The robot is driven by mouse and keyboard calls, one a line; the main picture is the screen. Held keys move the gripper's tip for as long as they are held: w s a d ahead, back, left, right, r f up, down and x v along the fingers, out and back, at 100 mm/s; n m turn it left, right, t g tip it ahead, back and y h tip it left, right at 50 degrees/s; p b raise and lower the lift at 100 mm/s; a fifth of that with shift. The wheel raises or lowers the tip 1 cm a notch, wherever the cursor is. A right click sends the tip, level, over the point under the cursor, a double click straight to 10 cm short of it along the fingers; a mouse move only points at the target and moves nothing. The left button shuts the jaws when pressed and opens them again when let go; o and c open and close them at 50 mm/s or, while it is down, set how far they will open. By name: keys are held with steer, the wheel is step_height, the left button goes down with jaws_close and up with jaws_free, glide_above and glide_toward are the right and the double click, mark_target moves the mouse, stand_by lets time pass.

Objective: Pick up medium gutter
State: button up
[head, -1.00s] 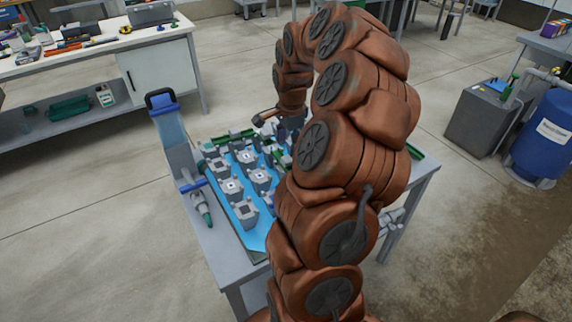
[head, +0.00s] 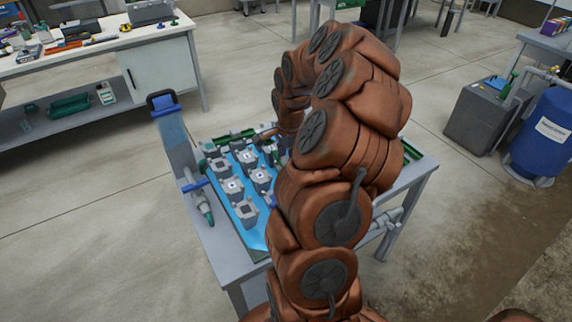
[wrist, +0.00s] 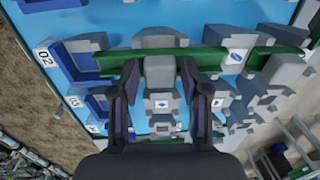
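A long green gutter (wrist: 212,61) runs across the wrist view, lying through grey holders over a blue board (wrist: 215,12). Whether it is the medium one I cannot tell. My gripper (wrist: 159,68) is open, its two dark fingers pointing at the gutter with a grey holder (wrist: 159,75) showing between them. The fingertips overlap the gutter's near edge in the picture; I cannot tell whether they touch it. In the head view my arm hides the gripper. A green gutter (head: 234,135) shows at the far edge of the board there.
Several grey holders (head: 246,211) stand close together on the board, on a grey table (head: 218,240). A blue-handled tool (head: 172,130) stands at the table's left. A white workbench (head: 165,65) is behind left and a blue barrel (head: 545,135) is right.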

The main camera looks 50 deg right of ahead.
jaws_close()
steer(key=shift+r, duration=0.1)
